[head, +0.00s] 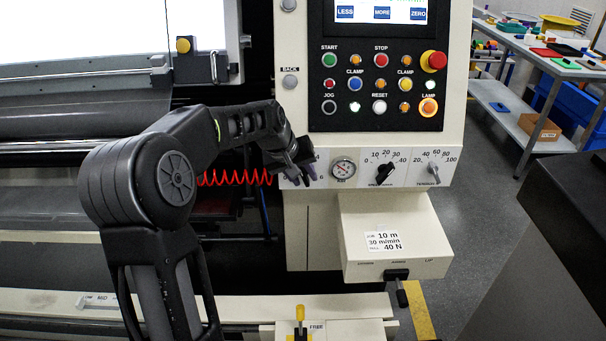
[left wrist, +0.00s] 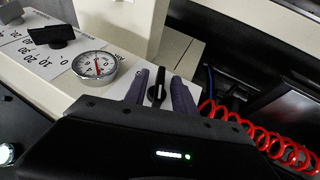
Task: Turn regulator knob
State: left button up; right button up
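The regulator knob (left wrist: 157,90) is a small black knob with a pale pointer line. In the left wrist view it stands between the two purple-grey fingers of my left gripper (left wrist: 160,92), with a gap on each side. In the head view my left gripper (head: 298,172) is at the left end of the dial strip and hides the knob. The fingers are apart and appear to hold nothing. A round pressure gauge (head: 344,168) with a red needle is just right of the gripper; it also shows in the left wrist view (left wrist: 95,65). My right gripper is not in view.
A speed knob (head: 384,174) and a tension knob (head: 433,172) are farther right on the strip. The button panel (head: 380,80) is above. A cream box (head: 395,238) juts out below. A coiled red hose (head: 235,178) hangs left of the strip, behind my arm.

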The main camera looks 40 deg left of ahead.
pick_arm(q)
jog(key=shift+c, duration=0.3)
grip_shut()
dwell(0.3)
